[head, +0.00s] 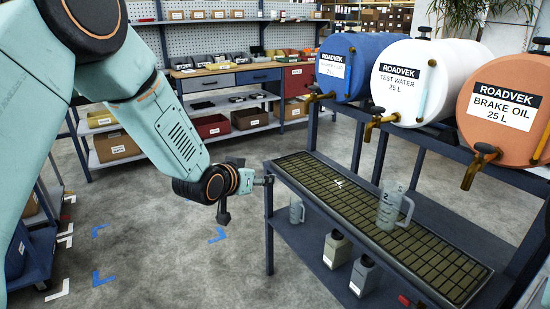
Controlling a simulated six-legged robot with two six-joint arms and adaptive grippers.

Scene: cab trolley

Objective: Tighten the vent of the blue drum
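The blue drum (372,58) lies on its side on the rack at the upper right, with a white label and a brass tap (316,98) at its front. A small dark vent cap (350,27) sits on top of it; how tight it is cannot be told. My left arm comes in from the left. Its gripper (266,180) is low, beside the left corner of the drip grate, well below and left of the blue drum. It is too small to tell whether its fingers are open or shut. My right gripper is out of view.
A white drum (460,65) and an orange drum (488,125) stand right of the blue one, with taps over the drip grate (340,200). A clear jug (390,208) stands on the grate. A workbench (250,77) is behind. Grey floor lies open at the left.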

